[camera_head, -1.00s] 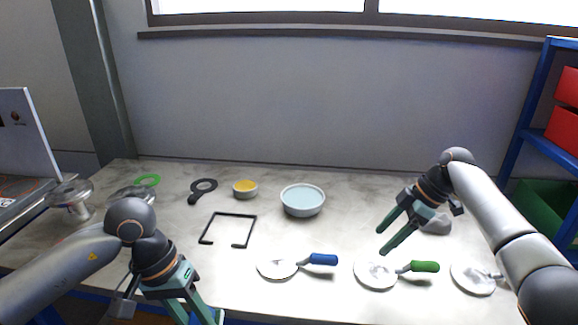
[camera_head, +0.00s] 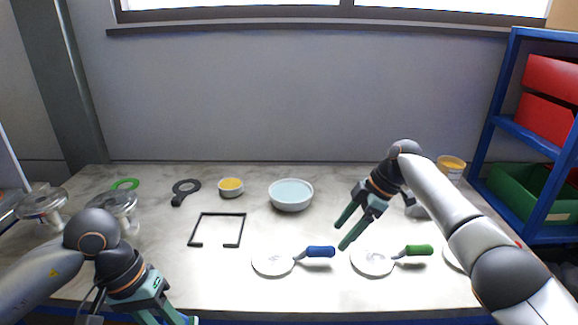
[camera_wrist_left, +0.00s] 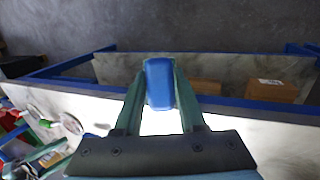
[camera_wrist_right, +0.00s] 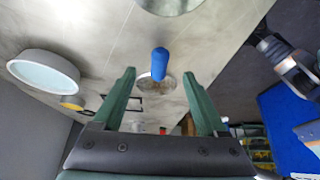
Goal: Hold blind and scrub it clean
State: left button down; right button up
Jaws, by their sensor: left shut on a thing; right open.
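A round pale blind with a blue handle (camera_head: 273,261) lies on the table. One with a green handle (camera_head: 372,261) lies to its right, and part of a third pale disc (camera_head: 452,256) shows behind my right arm. My right gripper (camera_head: 343,234) is open and empty above the table, between the blue and green handles. In the right wrist view its fingers (camera_wrist_right: 158,74) stand apart, with the blue handle (camera_wrist_right: 160,62) seen beyond them. My left gripper (camera_head: 178,318) is at the table's front edge, partly cut off. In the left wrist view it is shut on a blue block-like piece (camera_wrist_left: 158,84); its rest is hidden.
A pale blue bowl (camera_head: 291,195), a small yellow-filled bowl (camera_head: 231,187), a black open frame (camera_head: 217,229) and a black ring tool (camera_head: 186,190) stand behind. Flanged metal vessels (camera_head: 115,206) are at left. A blue shelf (camera_head: 500,115) with red and green bins is at right.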

aim_at(330, 247)
pick_arm(q)
notch_tip(330, 247, down, 5)
jog(key=b, duration=0.4)
jog(key=shift+f, duration=0.15)
pick_arm(e)
jog(key=x, duration=0.7)
jog(key=shift+a+f, duration=0.15)
jog(key=shift+f, duration=0.15)
grip_shut()
dwell(0.4)
